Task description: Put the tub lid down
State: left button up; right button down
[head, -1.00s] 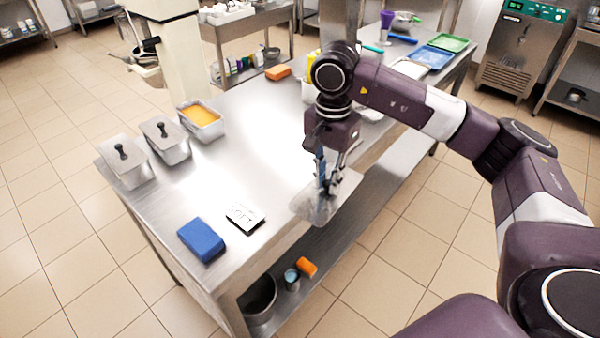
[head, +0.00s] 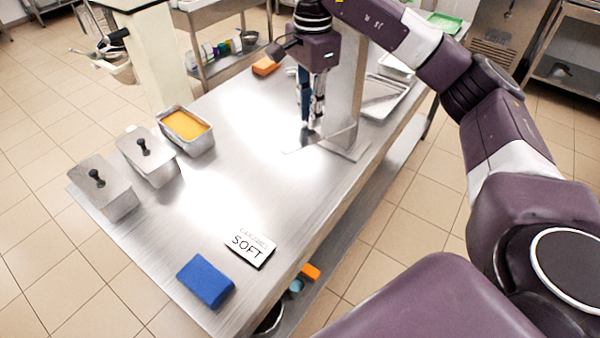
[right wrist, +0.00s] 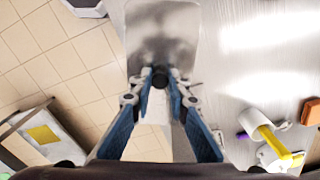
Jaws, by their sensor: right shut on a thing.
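The tub lid (head: 345,151) is a thin, shiny metal plate with a dark knob, low over the steel table near its front edge. It also shows in the right wrist view (right wrist: 155,35). My right gripper (head: 312,122) points down and is shut on the lid's knob, seen between the blue-backed fingers (right wrist: 165,80). I cannot tell whether the lid touches the table. An open metal tub (head: 187,128) with orange contents stands at the table's far-left edge. My left gripper is not in view.
Two lidded tubs (head: 147,157) (head: 104,190) stand beside the open one. A blue sponge (head: 205,282) and a "SOFT" sign (head: 250,246) lie at the near end. The steel table (head: 225,190) is clear between these and the gripper. A metal tray (head: 385,97) lies beyond.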

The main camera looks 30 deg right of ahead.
jog(key=f+p, duration=0.1)
jog(key=f, duration=0.4)
jog(key=f+p, duration=0.1)
jog(key=f, duration=0.4)
jog(key=s+f+p, duration=0.1)
jog(key=f+p, duration=0.1)
jog(key=f, duration=0.3)
jog(key=shift+f, duration=0.4)
notch_tip(320, 180, down, 3)
jog(key=shift+r+p, duration=0.2)
jog(key=shift+p, duration=0.15)
jog(key=shift+w+f, duration=0.1)
jog(key=shift+f, duration=0.35)
jog(key=c, duration=1.8)
grip_release()
jog(key=shift+c, duration=0.2)
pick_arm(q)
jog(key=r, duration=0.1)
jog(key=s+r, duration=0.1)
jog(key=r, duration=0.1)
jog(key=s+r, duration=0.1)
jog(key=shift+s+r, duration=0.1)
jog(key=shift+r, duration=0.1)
